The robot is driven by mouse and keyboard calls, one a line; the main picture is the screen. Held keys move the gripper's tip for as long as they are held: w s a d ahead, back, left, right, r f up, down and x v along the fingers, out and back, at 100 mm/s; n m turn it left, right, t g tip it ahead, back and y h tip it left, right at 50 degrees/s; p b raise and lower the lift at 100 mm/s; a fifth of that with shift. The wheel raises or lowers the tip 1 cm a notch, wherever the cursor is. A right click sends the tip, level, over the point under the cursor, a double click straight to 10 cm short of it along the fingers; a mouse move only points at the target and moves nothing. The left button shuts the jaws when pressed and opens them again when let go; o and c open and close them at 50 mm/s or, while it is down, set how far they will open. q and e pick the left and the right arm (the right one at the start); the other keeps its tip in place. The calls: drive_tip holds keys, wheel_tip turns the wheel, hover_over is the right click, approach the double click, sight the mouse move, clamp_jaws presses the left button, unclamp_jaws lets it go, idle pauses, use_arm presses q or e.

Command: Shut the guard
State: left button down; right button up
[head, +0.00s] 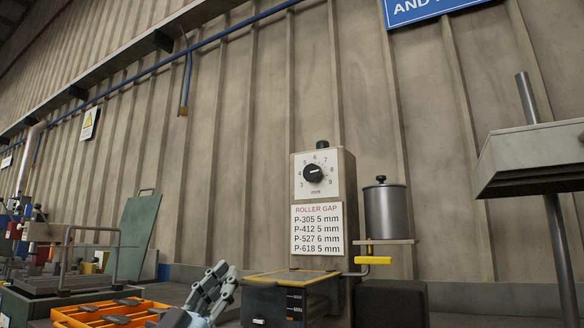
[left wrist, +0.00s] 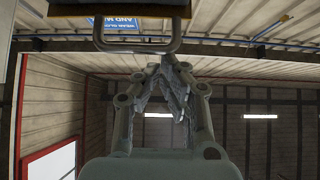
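A dark box with a flat, yellow-edged top (head: 290,278) stands below the dial panel; it looks like the guard, but I cannot tell for certain. My left gripper (head: 222,272) is just left of it, pointing up, with no contact visible. In the left wrist view the gripper's fingertips (left wrist: 168,65) come together with nothing seen between them. A grey U-shaped handle (left wrist: 137,47) hangs from a dark body just beyond the fingertips; they look close, but I cannot tell whether they touch. My right gripper is not in view.
An orange divided tray (head: 105,312) lies left of my left gripper. The dial panel (head: 318,205) and a grey pot (head: 386,212) stand behind the box. A green plate (head: 135,235) leans at the left. A grey hood (head: 530,160) on a post is at right.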

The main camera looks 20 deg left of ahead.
use_arm(q)
drive_tip(key=s+a+f, duration=0.2)
drive_tip(key=s, duration=1.2)
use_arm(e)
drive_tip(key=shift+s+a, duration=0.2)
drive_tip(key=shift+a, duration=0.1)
